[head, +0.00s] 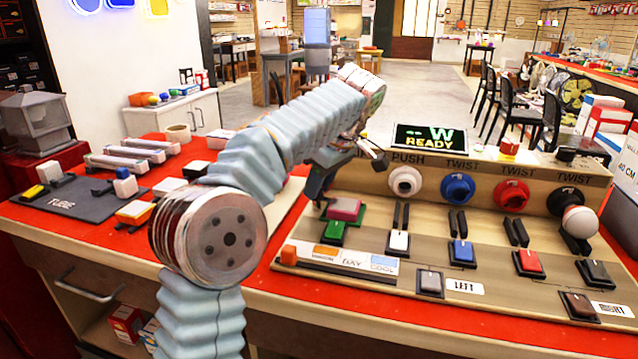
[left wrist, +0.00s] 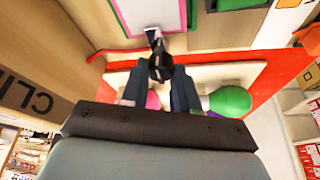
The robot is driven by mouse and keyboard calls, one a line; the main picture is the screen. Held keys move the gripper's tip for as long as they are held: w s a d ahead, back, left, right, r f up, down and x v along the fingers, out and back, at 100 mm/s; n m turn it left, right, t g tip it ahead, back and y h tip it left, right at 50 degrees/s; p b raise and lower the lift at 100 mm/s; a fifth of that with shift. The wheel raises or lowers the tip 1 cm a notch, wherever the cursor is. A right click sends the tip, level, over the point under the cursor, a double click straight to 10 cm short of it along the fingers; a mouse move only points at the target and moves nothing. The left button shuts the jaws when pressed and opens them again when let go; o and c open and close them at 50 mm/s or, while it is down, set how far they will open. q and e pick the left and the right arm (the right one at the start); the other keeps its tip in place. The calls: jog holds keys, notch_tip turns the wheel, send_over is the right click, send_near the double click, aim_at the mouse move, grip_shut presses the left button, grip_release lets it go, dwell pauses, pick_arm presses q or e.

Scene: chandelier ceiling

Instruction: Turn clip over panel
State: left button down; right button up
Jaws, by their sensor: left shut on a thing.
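The slanted wooden panel (head: 470,222) stands on the red counter, with an upright back board labelled PUSH and TWIST. My left gripper (head: 322,188) is at the panel's left end, its fingers pointing down and partly hidden by my arm. In the left wrist view, its two fingers (left wrist: 158,92) are closed around a small black clip (left wrist: 156,42), which reaches up between them. A label beginning CLI (left wrist: 28,103) shows on the board at the left. The clip's place on the board is hidden by my arm in the head view. My right gripper is not in view.
White, blue and red round knobs (head: 457,188) line the board. A screen (head: 430,137) reads READY. A grey mat (head: 75,205) and several small items occupy the counter's left.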

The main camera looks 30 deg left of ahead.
pick_arm(q)
jog(key=c, duration=0.8)
grip_release()
jog(key=shift+c, duration=0.2)
jog(key=v, duration=0.7)
jog(key=shift+r, duration=0.2)
jog(key=shift+d, duration=0.2)
